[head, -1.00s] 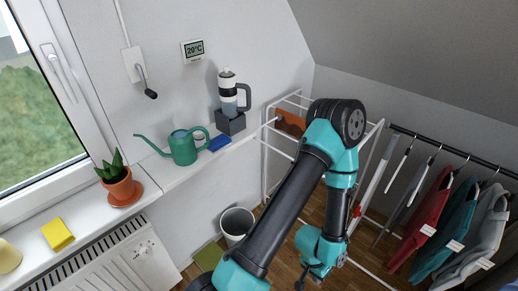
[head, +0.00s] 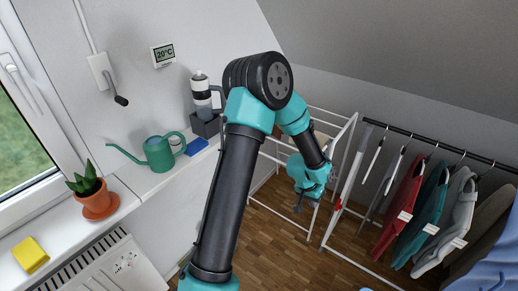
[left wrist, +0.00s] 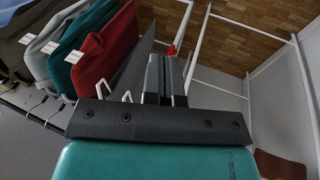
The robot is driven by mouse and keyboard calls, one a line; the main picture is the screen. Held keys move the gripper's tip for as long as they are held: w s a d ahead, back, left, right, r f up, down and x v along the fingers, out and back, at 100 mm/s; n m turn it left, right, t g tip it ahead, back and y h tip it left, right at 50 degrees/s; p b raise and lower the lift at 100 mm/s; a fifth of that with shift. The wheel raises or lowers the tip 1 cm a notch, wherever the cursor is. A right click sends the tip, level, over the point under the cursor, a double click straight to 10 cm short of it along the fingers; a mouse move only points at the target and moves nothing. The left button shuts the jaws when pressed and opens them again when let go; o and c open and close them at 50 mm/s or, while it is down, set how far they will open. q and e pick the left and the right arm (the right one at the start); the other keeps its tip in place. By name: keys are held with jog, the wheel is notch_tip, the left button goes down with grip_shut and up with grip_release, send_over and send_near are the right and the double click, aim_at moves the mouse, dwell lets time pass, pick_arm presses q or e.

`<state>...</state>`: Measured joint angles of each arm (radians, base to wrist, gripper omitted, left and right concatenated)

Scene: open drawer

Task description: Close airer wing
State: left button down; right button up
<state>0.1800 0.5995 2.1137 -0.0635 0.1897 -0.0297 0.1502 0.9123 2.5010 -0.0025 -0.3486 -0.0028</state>
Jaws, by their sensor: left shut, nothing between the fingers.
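The white tube-frame airer (head: 346,155) stands on the wooden floor right of the window sill, partly hidden behind my left arm. A small red part (head: 338,204) sits on its near right post. In the left wrist view, white airer bars (left wrist: 197,45) run up beside and right of the fingers, and the red part (left wrist: 172,50) shows just beyond the tips. My left gripper (head: 298,208) points down in front of the airer frame. Its fingers (left wrist: 165,62) are shut and empty; I cannot tell whether they touch a bar. My right gripper is not in view.
A black rail (head: 440,145) with several hanging garments, among them a red one (head: 405,195), stands right of the airer. The sill holds a green watering can (head: 160,152), a potted plant (head: 95,198) and a yellow sponge (head: 30,255). Bare floor shows below the gripper.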

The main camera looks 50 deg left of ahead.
pick_arm(q)
jog(key=w+a+r, duration=0.4)
jog(key=a+r, duration=0.1)
jog(key=r, duration=0.3)
jog(key=shift+t+y, duration=0.3)
jog(key=shift+y, duration=0.6)
jog(key=a+r, duration=0.2)
jog(key=a, duration=0.2)
jog(key=s+a+r, duration=0.1)
jog(key=a+r, duration=0.1)
jog(key=a, duration=0.2)
jog(key=a+r, duration=0.2)
jog(key=a, duration=0.2)
jog(key=shift+s+a+r, duration=0.3)
jog(key=shift+s, duration=0.1)
jog(key=s+a+r+y, duration=0.1)
jog(key=s+a+r, duration=0.1)
jog(key=a, duration=0.4)
jog(key=s+a+r, duration=0.3)
jog(key=a+r, duration=0.1)
jog(key=a, duration=0.2)
jog(key=shift+s+r+n+g+y, duration=0.25)
jog(key=shift+r+n+g+y, duration=0.15)
jog(key=shift+f, duration=0.15)
jog(key=x, duration=1.3)
jog(key=shift+f, duration=0.4)
jog(key=shift+f, duration=0.1)
